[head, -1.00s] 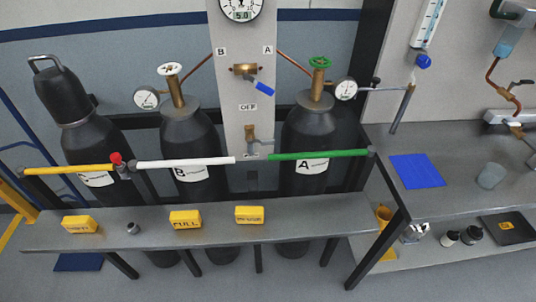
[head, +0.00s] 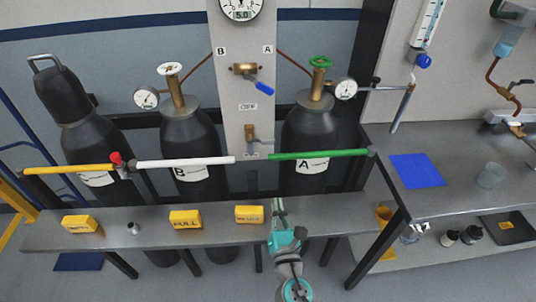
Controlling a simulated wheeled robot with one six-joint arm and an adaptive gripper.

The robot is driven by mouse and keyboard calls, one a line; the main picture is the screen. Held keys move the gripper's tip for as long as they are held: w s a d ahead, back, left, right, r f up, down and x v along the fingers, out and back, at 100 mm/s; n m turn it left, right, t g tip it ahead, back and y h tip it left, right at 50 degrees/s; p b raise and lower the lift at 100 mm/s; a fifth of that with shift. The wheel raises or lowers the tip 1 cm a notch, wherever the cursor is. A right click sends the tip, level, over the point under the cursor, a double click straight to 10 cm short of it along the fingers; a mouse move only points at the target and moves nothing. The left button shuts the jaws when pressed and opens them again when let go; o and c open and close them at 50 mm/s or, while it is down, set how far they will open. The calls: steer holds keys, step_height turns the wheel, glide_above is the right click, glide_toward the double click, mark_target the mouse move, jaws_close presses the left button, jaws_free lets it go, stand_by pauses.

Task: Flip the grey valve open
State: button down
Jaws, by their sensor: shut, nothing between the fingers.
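A small brass valve (head: 251,134) is mounted low on the grey centre panel, just below a label that appears to read OFF. Its handle is small and pale, and its exact angle is hard to tell. Above it is another brass valve with a blue lever (head: 264,88) angled down to the right. My gripper (head: 279,206) is in front of the bench, at the front right of the yellow blocks, pointing towards the panel. It is shut and empty, well apart from the valve.
A green bar (head: 318,155) and a white bar (head: 186,162) run across in front of the black cylinders (head: 312,133). Yellow blocks (head: 249,215) stand on the narrow bench (head: 330,222). A side bench with a blue mat (head: 417,171) is at right.

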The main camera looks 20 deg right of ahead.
mark_target(268, 158)
steer(key=w+r+n+t+h, duration=0.1)
steer(key=w+r+n, duration=0.1)
steer(key=w+r, duration=0.2)
steer(key=shift+r+n+h, duration=0.3)
steer(key=shift+h, duration=0.1)
steer(key=shift+w, duration=0.15)
steer(key=x, duration=0.9)
steer(key=shift+w, duration=0.4)
steer(key=shift+w+d+r, duration=0.1)
steer(key=shift+d+r, duration=0.05)
